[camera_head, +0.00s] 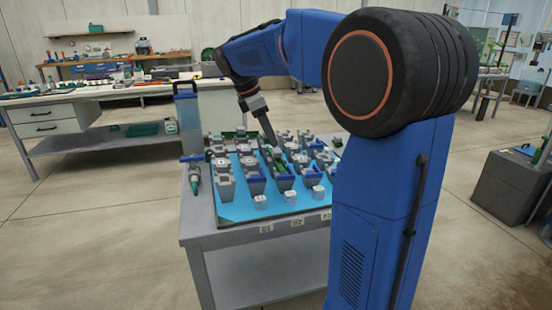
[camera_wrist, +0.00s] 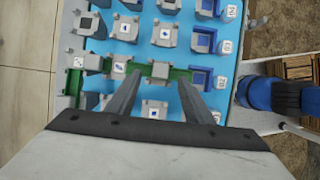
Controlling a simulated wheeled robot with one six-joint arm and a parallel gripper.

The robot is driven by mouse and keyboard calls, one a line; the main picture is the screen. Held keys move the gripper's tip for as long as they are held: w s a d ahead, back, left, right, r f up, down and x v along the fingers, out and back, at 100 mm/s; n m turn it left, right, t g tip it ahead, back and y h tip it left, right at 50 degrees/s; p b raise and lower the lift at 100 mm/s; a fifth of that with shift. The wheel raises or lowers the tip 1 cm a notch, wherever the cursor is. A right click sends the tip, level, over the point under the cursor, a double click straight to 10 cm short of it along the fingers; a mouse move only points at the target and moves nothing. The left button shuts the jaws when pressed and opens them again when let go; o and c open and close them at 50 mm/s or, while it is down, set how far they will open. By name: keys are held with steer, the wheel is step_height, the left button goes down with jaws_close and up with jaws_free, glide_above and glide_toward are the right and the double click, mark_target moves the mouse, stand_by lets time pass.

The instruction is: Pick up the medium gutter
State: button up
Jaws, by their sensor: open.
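A green channel-like piece, which looks like a gutter (camera_wrist: 180,74), runs left to right among grey holders on a blue board (camera_wrist: 124,52) in the wrist view. Grey blocks cover parts of it, so its full length is hidden, and I cannot tell its size class. Green also shows among the holders in the head view (camera_head: 280,167). My gripper (camera_wrist: 160,78) is open, its two grey fingers spread on either side of a grey block over the green strip. In the head view my gripper (camera_head: 271,142) points down over the middle of the board; contact cannot be told.
The board lies on a grey table (camera_head: 226,236) with rows of grey holders, some with blue trays, and small white labelled blocks (camera_head: 261,202). A blue-framed clear column (camera_head: 188,118) stands at the table's left. A workbench (camera_head: 90,100) is behind. Floor is clear at left.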

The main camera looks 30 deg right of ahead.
mark_target(276, 150)
steer(key=shift+x, duration=2.7)
steer(key=shift+a, duration=0.15)
steer(key=c, duration=1.2)
